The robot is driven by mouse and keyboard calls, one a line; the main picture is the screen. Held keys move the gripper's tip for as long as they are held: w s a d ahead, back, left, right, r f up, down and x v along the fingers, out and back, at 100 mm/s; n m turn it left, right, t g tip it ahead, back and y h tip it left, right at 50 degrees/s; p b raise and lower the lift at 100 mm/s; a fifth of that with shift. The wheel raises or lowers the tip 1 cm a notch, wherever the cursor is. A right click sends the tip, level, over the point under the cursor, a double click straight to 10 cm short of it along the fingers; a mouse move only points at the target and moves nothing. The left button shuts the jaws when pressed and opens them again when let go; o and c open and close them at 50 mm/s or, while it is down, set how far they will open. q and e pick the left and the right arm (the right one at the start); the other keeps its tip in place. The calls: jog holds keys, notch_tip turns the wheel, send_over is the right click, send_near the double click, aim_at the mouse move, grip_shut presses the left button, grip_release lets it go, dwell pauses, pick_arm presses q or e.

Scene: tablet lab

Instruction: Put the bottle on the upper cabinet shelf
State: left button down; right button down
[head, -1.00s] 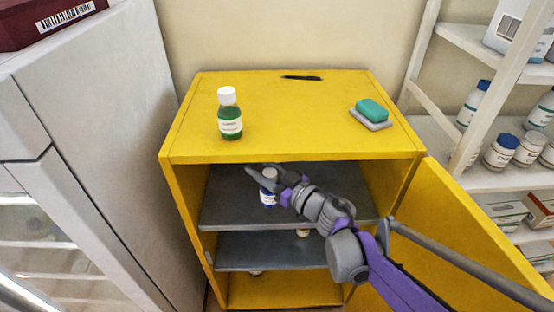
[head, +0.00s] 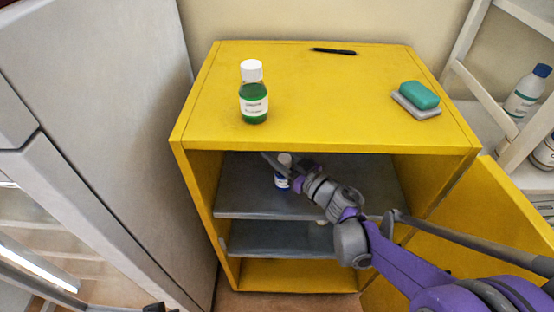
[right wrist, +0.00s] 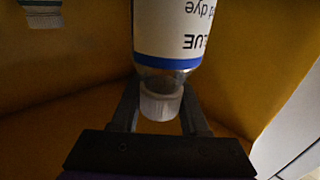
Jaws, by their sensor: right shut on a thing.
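A small bottle with a white cap and a blue-edged label (head: 282,183) is inside the open yellow cabinet (head: 320,105), upright at the upper grey shelf (head: 245,200). My right gripper (head: 284,163) reaches in from the right and is shut on this bottle at its cap. In the right wrist view the bottle (right wrist: 178,35) appears cap down in the picture, with its white cap (right wrist: 161,103) between the two fingers. I cannot tell whether its base touches the shelf.
A green bottle (head: 253,95), a black pen (head: 333,51) and a teal sponge (head: 418,95) on a grey pad lie on the cabinet top. The cabinet door (head: 470,232) stands open at right. A lower shelf (head: 260,238) is below. White shelving with bottles (head: 527,90) stands far right.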

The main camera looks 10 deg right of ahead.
jog(key=shift+f, duration=0.95)
jog(key=shift+f+b, duration=0.25)
jog(key=shift+b, duration=0.1)
jog(key=shift+c, duration=2.1)
grip_release()
jog(key=shift+r, duration=0.1)
jog(key=shift+r, duration=0.1)
